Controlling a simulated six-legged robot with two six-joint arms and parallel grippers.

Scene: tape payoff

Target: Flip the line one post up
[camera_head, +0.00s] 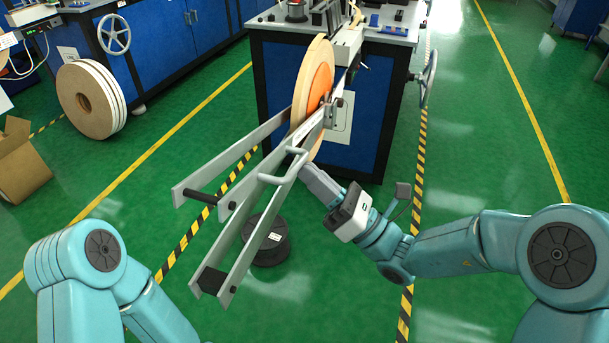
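The tape payoff stands out from the front of a blue machine. It has a large cream reel (299,89) with an orange centre (319,82). Long grey rails (238,158) reach from it toward me, with a black post (200,196) on the upper rail and a black block (212,280) at the lower end. A pale bar handle (284,177) sits on the rails below the reel. My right gripper (308,174) points at this handle, its fingers at or just beside it; I cannot tell whether they touch or close on it. My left gripper is out of view. I cannot make out the line.
The blue machine (275,75) has a handwheel (429,78) on its right side. A black spool (266,240) stands on the floor below the rails. White rolls (91,99) and a cardboard box (20,165) are at left. The green floor at right is clear.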

